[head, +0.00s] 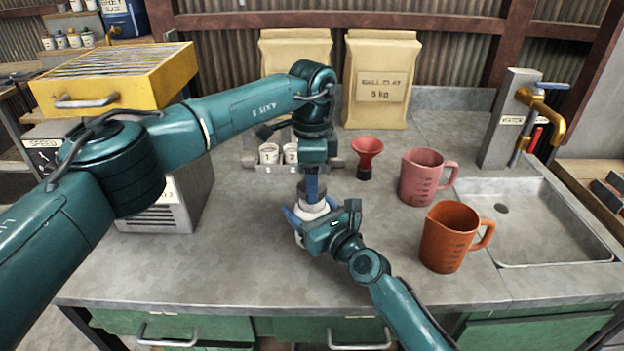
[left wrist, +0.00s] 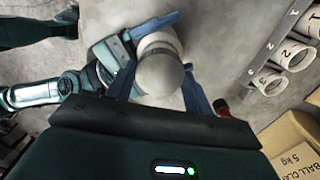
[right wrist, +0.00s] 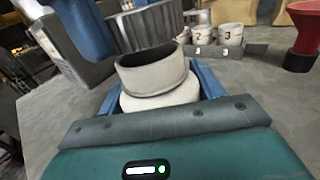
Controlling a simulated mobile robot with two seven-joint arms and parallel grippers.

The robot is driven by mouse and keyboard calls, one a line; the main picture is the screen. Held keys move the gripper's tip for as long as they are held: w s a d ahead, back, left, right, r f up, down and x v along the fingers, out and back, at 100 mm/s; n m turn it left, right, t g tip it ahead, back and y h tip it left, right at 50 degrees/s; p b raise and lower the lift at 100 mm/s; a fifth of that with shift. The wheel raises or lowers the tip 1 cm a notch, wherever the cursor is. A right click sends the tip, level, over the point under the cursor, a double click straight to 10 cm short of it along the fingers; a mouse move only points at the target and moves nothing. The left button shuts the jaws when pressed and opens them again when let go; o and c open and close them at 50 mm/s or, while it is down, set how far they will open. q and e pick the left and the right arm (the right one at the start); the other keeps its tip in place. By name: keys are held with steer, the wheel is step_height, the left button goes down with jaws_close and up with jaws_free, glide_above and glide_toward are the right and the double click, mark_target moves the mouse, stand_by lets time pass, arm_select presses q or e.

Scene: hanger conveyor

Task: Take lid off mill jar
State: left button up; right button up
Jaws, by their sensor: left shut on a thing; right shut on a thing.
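The white mill jar (head: 312,213) stands on the grey worktop. My right gripper (head: 318,217) is shut around its body from the front. The grey lid (left wrist: 162,68) is between the blue fingers of my left gripper (left wrist: 165,55), which comes from above and is shut on it. In the right wrist view the lid (right wrist: 147,24) hangs above the jar (right wrist: 153,78), apart from it and a little tilted in the picture. The jar's round neck rim shows bare there. The jar's inside is mostly hidden.
A rack of numbered white cups (head: 268,153) and a red funnel (head: 366,157) stand behind the jar. A pink jug (head: 423,178) and an orange jug (head: 449,238) stand to the right, before the sink (head: 545,222). Clay bags (head: 380,80) stand at the back. The front left worktop is clear.

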arm_select(q)
steer(key=shift+r, duration=2)
arm_select(e)
steer(key=o, duration=2)
steer(key=shift+c, duration=0.2)
